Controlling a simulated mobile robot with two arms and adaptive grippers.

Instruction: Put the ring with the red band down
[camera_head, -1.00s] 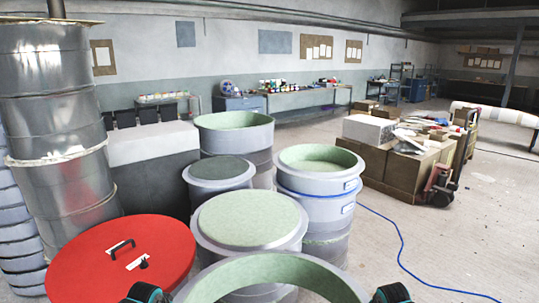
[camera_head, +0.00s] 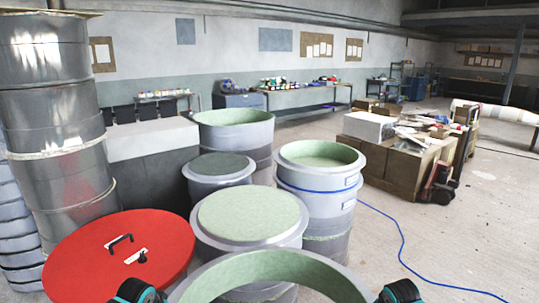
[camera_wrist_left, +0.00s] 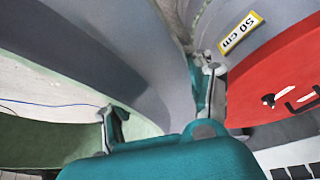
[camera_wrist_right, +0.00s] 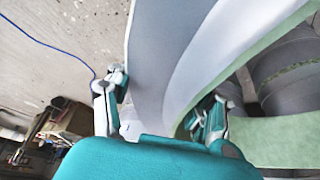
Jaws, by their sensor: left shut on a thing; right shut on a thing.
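Both my grippers hold a large ring (camera_head: 272,264), grey outside and pale green inside, at the bottom of the head view. Its near part is cut off there. My left gripper (camera_head: 138,291) is shut on its left wall, which also shows in the left wrist view (camera_wrist_left: 120,50). My right gripper (camera_head: 402,292) is shut on its right wall, seen in the right wrist view (camera_wrist_right: 150,70). I see no red band on the visible parts of the ring. What lies under the ring is mostly hidden.
A green-topped mould (camera_head: 250,215) stands just beyond the ring. A red round lid (camera_head: 90,262) lies at left beside tall metal drums (camera_head: 52,110). A blue-banded round mould (camera_head: 318,190) stands behind. A blue hose (camera_head: 402,245) crosses the open floor at right.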

